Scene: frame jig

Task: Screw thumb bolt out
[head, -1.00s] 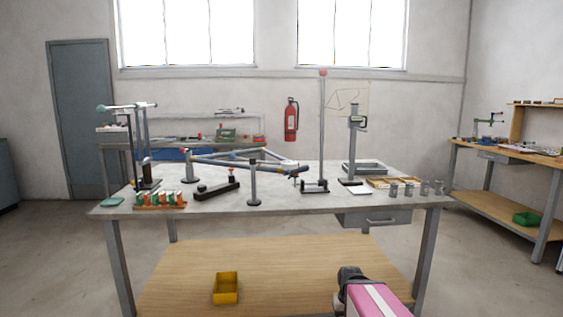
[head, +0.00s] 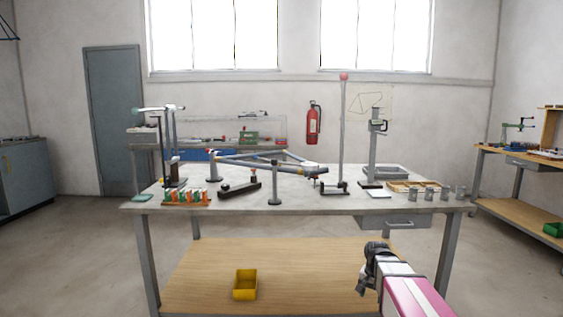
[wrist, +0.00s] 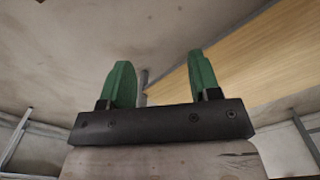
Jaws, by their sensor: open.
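The frame jig (head: 262,164), made of grey-blue tubes on short posts, stands on the grey workbench (head: 310,204). A thumb bolt is too small to make out for certain; a small dark part hangs at the jig's right end. My gripper shows in the wrist view (wrist: 160,78) with two green fingers spread apart and nothing between them. In the head view my pink and white arm is at the lower right, in front of the bench and apart from the jig. The fingertips cannot be made out there.
A yellow bin (head: 245,284) sits on the lower wooden shelf. Open floor lies left of the bench.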

